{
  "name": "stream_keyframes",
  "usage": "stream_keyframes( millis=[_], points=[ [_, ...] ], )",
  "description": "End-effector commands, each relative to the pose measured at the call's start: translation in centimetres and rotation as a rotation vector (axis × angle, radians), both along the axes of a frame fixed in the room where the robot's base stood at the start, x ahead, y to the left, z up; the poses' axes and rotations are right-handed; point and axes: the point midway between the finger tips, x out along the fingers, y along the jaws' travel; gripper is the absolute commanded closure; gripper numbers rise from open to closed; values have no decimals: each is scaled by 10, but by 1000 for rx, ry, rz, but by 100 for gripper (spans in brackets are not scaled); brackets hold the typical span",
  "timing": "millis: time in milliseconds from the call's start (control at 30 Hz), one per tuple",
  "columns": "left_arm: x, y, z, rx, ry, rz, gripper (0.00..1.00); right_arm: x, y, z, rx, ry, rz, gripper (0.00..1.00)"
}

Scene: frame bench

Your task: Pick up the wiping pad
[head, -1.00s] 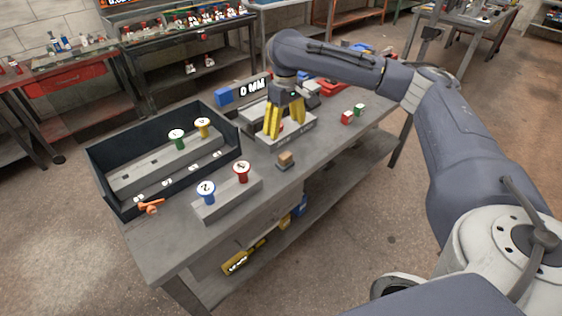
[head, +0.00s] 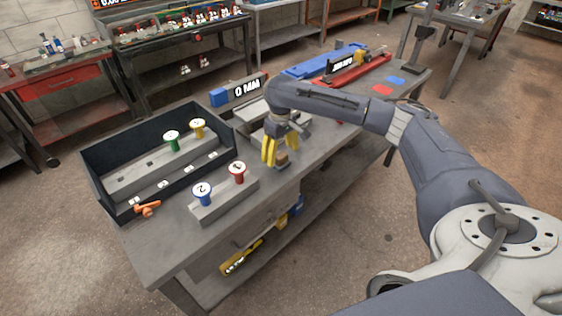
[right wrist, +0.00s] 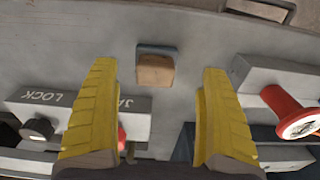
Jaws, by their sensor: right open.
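The wiping pad (head: 282,160) looks like a small tan block on a thin blue-grey base. It lies on the grey bench near the front edge, and in the right wrist view (right wrist: 155,70) it sits between the fingers, farther off than the tips. My right gripper (head: 274,154) points down just above the pad, its yellow fingers partly covering it in the head view. The fingers are spread and empty in the right wrist view (right wrist: 160,72), with bench showing on both sides of the pad. My left gripper is not in view.
A grey block with a blue knob (head: 203,191) and a red knob (head: 237,170) stands left of the pad. Behind is a dark open-front tray (head: 96,178) holding green and yellow knobs. An orange piece (head: 147,208) lies at the front left.

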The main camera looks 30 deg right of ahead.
Motion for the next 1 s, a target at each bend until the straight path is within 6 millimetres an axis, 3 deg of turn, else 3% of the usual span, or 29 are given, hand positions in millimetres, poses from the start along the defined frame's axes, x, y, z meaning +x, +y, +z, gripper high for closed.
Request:
stream_keyframes(
  millis=[433, 833, 1000],
  points=[
    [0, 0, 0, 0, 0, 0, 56, 4, -4, -45, 2, 2, -1, 20],
    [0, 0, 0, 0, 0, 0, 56, 5, -5, -51, 0, 1, -1, 19],
    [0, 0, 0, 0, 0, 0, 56, 5, -5, -51, 0, 1, -1, 39]
  ],
)
